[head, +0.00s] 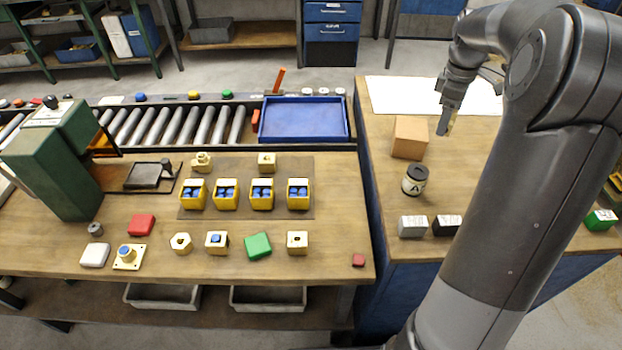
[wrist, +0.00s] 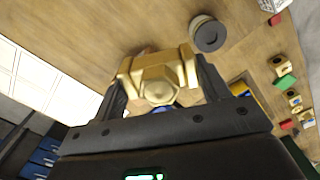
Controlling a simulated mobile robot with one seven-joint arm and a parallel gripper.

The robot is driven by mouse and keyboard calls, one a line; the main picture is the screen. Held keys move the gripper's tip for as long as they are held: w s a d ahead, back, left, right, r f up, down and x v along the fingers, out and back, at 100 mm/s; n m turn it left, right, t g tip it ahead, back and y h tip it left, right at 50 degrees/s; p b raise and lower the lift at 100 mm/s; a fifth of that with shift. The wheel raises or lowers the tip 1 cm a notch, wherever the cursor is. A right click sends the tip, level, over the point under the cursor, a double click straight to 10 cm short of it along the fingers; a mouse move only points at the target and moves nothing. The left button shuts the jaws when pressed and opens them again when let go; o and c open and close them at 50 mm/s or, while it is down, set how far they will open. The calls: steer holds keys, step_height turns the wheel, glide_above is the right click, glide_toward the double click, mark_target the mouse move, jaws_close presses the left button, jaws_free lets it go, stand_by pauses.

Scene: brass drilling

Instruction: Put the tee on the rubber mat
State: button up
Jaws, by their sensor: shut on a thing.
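My gripper (head: 446,120) is raised over the right bench, near the cardboard box. The rubber mat (head: 238,168) lies on the left bench as a dark rectangle. Several yellow bins with blue contents stand on it, with two brass pieces (head: 202,162) (head: 266,162) along its back edge.
The cardboard box (head: 410,137) and a dark-lidded jar (head: 414,180) stand on the right bench, with small blocks in front. A blue tray (head: 304,120) sits behind the mat. Brass parts, a green block (head: 257,246) and a red block (head: 141,225) lie in front of it.

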steer(key=w+a+n, duration=0.5)
steer(key=a+n, duration=0.3)
steer(key=a, duration=0.5)
steer(key=n, duration=1.6)
glide_above(235, 177)
step_height(235, 177, down, 19)
steer(key=shift+a+f, duration=0.1)
steer(key=shift+f, duration=1.95)
steer(key=shift+f, duration=0.1)
